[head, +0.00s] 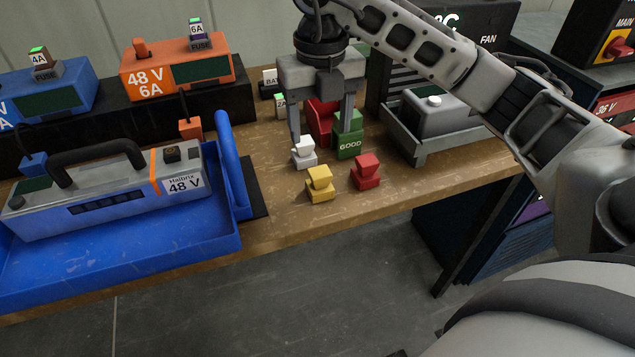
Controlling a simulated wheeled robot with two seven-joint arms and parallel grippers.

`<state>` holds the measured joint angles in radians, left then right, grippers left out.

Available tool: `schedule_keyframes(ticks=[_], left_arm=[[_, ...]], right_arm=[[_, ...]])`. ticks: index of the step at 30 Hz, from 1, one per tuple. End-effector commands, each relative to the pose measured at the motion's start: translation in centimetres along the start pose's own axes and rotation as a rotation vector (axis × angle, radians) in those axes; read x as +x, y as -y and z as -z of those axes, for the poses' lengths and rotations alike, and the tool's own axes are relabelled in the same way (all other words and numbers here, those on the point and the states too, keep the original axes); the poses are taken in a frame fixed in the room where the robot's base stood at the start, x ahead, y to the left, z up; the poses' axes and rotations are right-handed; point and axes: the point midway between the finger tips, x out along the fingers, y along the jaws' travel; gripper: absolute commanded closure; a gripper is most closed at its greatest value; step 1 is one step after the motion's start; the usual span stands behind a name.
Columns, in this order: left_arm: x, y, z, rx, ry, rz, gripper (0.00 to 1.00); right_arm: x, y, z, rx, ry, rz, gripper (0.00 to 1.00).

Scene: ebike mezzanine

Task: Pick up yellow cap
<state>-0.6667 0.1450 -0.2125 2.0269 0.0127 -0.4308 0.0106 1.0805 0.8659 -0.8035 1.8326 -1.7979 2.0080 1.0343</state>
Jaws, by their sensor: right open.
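The yellow cap (320,185) stands on the wooden bench near its front edge. A white cap (304,152) is just behind it and a red cap (366,172) is to its right. My right gripper (320,138) is open and points down above and behind the yellow cap. Its left finger is close to the white cap and its right finger is in front of the green box marked GOOD. I cannot tell whether either finger touches anything. My left gripper is not in view.
A green GOOD box (348,140) and a red box (321,118) stand behind the caps. A blue tray (130,262) holding a 48 V battery (110,195) is at left. A grey tray (424,142) is at right. The bench front edge (400,206) is close to the caps.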

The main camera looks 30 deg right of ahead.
Motion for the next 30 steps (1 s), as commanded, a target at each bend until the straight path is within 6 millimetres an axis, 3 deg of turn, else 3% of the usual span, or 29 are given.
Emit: schedule_keyframes(ticks=[3, 13, 21, 30], left_arm=[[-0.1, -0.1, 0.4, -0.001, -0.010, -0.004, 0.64], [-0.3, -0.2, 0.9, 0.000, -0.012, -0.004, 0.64], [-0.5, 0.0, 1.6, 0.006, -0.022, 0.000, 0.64], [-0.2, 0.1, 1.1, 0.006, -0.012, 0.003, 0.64]], right_arm=[[2.6, -0.1, 0.1, -0.003, -0.005, 0.000, 0.36], [5.3, -0.2, 0.2, -0.004, -0.002, -0.002, 0.36], [9.1, -0.5, 0.5, -0.002, -0.002, -0.002, 0.36], [9.9, -0.5, 0.5, -0.004, 0.001, -0.003, 0.36]])
